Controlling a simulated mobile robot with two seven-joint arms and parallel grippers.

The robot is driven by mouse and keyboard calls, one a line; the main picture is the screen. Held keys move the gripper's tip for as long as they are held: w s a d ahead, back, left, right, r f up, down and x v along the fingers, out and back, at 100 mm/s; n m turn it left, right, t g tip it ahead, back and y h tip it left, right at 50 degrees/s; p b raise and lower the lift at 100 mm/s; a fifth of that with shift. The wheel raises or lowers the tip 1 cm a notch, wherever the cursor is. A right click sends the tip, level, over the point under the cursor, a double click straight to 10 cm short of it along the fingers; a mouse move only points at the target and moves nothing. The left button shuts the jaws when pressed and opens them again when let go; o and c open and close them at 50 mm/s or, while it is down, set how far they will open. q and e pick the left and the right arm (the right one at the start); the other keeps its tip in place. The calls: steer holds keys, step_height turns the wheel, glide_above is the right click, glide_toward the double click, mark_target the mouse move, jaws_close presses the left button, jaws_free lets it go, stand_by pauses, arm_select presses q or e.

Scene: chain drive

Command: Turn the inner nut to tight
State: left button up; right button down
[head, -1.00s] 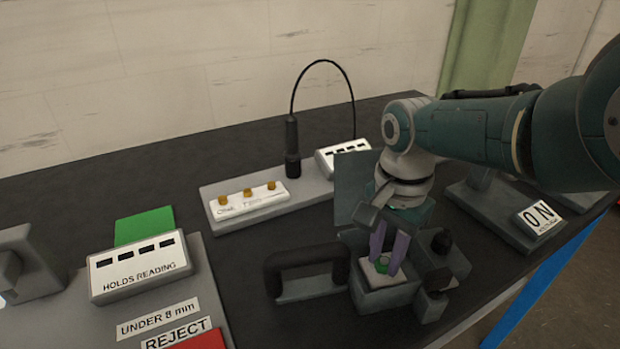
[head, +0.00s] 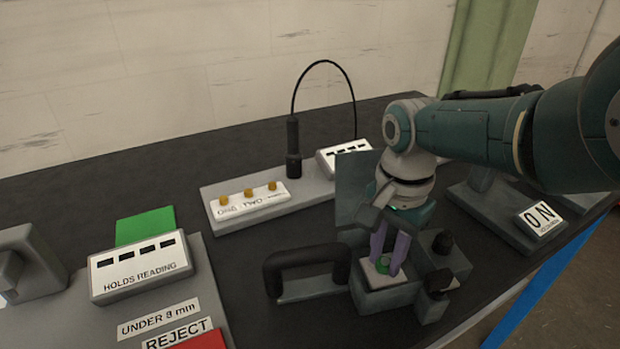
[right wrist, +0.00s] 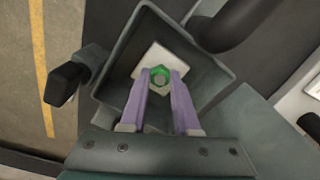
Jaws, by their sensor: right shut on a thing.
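The green nut (head: 382,266) sits on a pale square plate (head: 371,276) inside the grey open-topped housing (head: 385,300). My right gripper (head: 388,262) reaches down into the housing from above, its purple fingers shut on the green nut. The right wrist view shows the nut (right wrist: 160,75) between the two fingertips (right wrist: 161,83), with a grey round centre inside it. The pale plate (right wrist: 170,58) lies beneath it. Whether this is the inner nut, and how tight it is, I cannot tell. My left gripper is not in view.
A grey upright panel (head: 352,195) rises behind. A probe with a looped cable (head: 293,145) stands at the back.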

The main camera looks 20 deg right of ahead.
mark_target(384, 261)
steer(key=c, duration=0.8)
jaws_free()
steer(key=shift+w, duration=0.1)
steer(key=shift+o, duration=0.8)
step_height(384, 261, up, 10)
steer(key=p, duration=0.8)
